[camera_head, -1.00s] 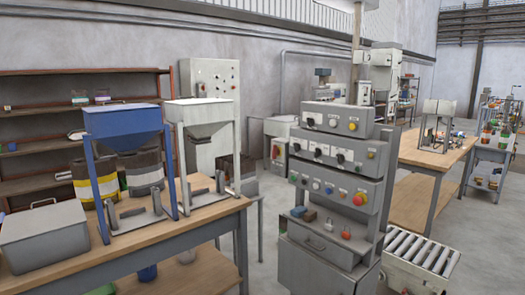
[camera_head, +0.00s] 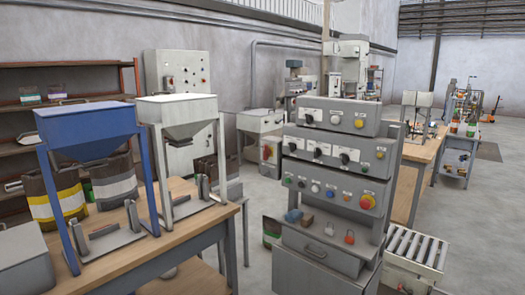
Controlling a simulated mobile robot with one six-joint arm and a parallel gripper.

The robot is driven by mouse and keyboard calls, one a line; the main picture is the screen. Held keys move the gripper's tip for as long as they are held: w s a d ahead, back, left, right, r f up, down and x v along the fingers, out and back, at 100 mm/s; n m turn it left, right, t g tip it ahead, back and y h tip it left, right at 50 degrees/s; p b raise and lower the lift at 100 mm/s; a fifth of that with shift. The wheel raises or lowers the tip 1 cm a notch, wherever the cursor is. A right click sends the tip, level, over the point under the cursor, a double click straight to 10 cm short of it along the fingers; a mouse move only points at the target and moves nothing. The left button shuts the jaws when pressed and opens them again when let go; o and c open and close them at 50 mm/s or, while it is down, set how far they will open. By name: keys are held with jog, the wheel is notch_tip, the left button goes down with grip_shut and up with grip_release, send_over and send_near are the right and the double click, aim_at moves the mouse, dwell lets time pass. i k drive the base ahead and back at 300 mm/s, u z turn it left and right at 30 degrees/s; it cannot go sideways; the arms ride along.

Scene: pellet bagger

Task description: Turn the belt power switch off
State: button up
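A grey control console (camera_head: 333,185) stands in the centre of the head view with three stacked panels. The top panel (camera_head: 330,116) carries two dark rotary knobs and a yellow button. The middle panel (camera_head: 330,148) has several dark rotary switches and an orange-yellow button. The lower panel (camera_head: 330,188) has several small coloured buttons and a red emergency knob (camera_head: 367,201) on a yellow base. The labels are too small to read, so I cannot tell which switch is the belt power switch. My gripper is not in view.
A wooden bench (camera_head: 190,236) with a blue hopper (camera_head: 88,130) and a white hopper (camera_head: 178,118) stands at the left. A roller conveyor (camera_head: 416,248) is right of the console. Open floor (camera_head: 480,240) shows at the far right.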

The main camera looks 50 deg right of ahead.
aim_at(267, 150)
jog(key=z, duration=0.05)
jog(key=i, duration=0.85)
jog(key=z, duration=0.05)
